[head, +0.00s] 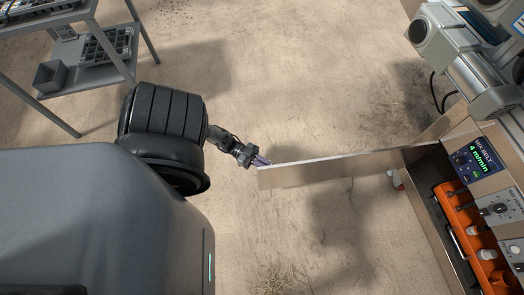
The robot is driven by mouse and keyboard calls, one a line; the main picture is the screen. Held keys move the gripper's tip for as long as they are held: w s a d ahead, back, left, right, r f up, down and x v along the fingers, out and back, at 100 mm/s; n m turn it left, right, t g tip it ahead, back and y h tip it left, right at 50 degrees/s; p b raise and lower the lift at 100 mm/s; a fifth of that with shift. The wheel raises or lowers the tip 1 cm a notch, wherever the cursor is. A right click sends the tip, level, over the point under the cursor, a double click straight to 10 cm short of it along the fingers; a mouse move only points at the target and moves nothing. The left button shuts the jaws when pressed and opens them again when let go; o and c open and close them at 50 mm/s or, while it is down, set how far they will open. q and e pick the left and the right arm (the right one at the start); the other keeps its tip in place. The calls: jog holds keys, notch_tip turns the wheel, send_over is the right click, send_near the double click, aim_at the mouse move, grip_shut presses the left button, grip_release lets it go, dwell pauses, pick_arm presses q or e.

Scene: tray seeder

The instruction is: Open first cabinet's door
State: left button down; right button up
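The cabinet door (340,168) is a long, thin panel with a pale top edge. It stands swung out from the front of the cabinet (427,215) at the right, and its free edge points left. My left gripper (264,161) is at the door's free end, its fingertips at the top left corner. The fingers are small and partly hidden, so I cannot tell whether they grip the panel. My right gripper is not in view.
A grey shelf cart (70,50) with trays and a dark bin stands at the upper left. The sandy floor around the door is mostly clear.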

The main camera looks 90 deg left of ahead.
pick_arm(q)
jog(key=shift+w, duration=0.3)
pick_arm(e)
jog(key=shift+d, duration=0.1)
pick_arm(q)
jog(key=c, duration=1.6)
grip_release()
jog(key=shift+d, duration=0.1)
jog(key=shift+o, duration=1.3)
jog(key=shift+w, duration=0.3)
jog(key=shift+o, duration=0.9)
jog(key=shift+w+r, duration=0.1)
jog(key=shift+w, duration=0.55)
jog(key=v, duration=1.1)
jog(key=shift+b, duration=0.3)
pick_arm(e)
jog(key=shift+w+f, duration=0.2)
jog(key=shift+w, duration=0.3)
pick_arm(q)
jog(key=shift+s+d, duration=0.1)
jog(key=shift+s, duration=0.05)
